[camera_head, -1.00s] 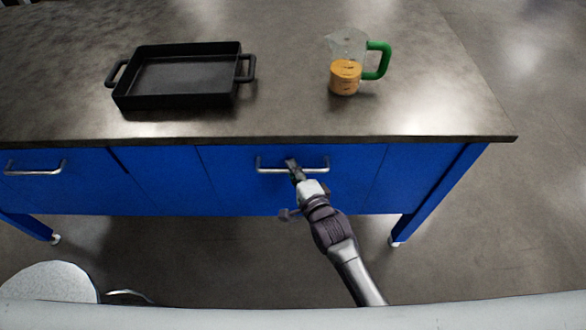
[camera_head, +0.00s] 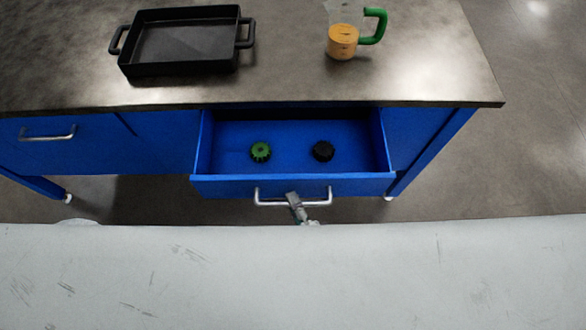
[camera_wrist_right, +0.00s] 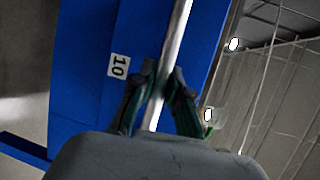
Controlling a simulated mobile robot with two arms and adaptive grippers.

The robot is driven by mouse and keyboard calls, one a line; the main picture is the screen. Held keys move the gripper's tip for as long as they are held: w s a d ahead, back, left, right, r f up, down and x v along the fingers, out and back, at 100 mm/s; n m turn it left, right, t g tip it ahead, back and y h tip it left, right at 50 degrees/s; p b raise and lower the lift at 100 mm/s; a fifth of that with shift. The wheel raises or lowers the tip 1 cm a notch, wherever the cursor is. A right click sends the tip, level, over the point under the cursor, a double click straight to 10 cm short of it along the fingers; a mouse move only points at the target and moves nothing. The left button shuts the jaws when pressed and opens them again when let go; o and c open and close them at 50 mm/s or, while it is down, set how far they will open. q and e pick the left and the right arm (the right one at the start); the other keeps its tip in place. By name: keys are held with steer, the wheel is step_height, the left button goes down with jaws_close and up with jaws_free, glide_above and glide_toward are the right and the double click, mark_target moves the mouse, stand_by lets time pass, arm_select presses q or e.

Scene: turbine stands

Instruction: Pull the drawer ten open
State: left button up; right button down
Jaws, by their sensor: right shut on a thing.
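The blue drawer (camera_head: 222,187) stands pulled out from the table, with its inside showing. A green round knob-like part (camera_head: 260,151) and a black one (camera_head: 323,151) lie in it. My right gripper (camera_head: 293,199) is shut on the drawer's silver bar handle (camera_head: 325,203), near its middle. In the right wrist view the fingers (camera_wrist_right: 158,92) close around the handle (camera_wrist_right: 176,45), and a white label reading 10 (camera_wrist_right: 118,66) is on the blue front. My left gripper is not in view.
A black tray (camera_head: 185,72) with two side handles and a clear jug (camera_head: 342,42) with orange contents and a green handle stand on the worktop (camera_head: 290,95). A second drawer handle (camera_head: 47,136) is at left, its drawer shut. A pale surface fills the bottom.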

steer(key=s, duration=0.7)
steer(key=shift+s+p, duration=0.35)
steer(key=shift+p, duration=0.05)
steer(key=c, duration=1.1)
jaws_free()
steer(key=shift+c, duration=0.2)
steer(key=v, duration=1.2)
steer(key=shift+f, duration=0.15)
